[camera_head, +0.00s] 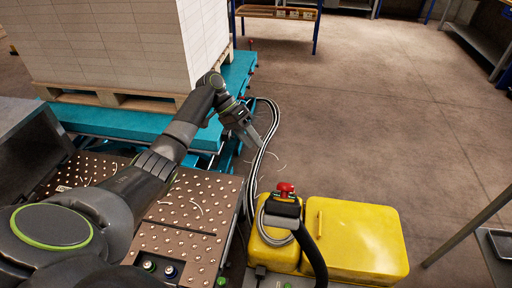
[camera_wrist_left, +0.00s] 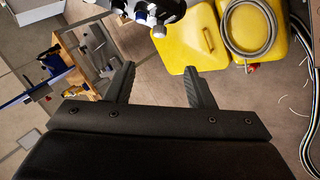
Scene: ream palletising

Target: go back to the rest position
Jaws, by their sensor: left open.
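My left arm reaches in from the left in the head view. My left gripper (camera_head: 255,138) hangs at its end, to the right of the teal lift table and above the floor. In the left wrist view the two dark fingers of my left gripper (camera_wrist_left: 159,72) stand well apart, with nothing between them. The stack of white reams (camera_head: 110,45) stands on a wooden pallet (camera_head: 117,98) behind the arm, apart from the gripper. My right gripper is not in view.
The teal lift table (camera_head: 140,121) bears the pallet. Cables (camera_head: 262,150) run just beside my left gripper. A yellow unit (camera_head: 355,238) with a red knob (camera_head: 285,188) stands at the front. Open floor (camera_head: 380,110) spreads to the right.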

